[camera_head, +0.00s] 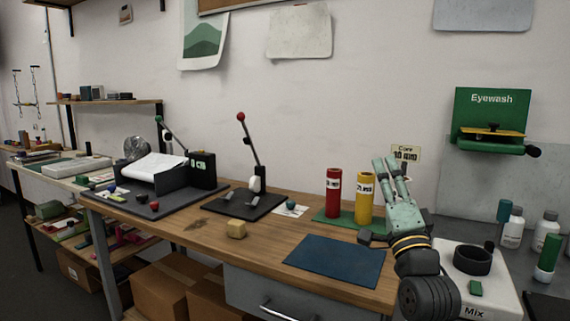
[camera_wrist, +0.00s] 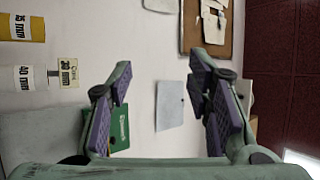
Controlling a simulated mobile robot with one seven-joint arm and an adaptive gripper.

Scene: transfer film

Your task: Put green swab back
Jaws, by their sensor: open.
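The green block is not in the wrist view.
Red (camera_head: 333,193) and yellow (camera_head: 365,195) cylinders stand on a green mat close left of my gripper. A blue mat (camera_head: 335,262) lies bare on the bench. Bottles (camera_head: 513,228) stand right of the tray. A green Eyewash box (camera_head: 492,118) hangs on the wall.

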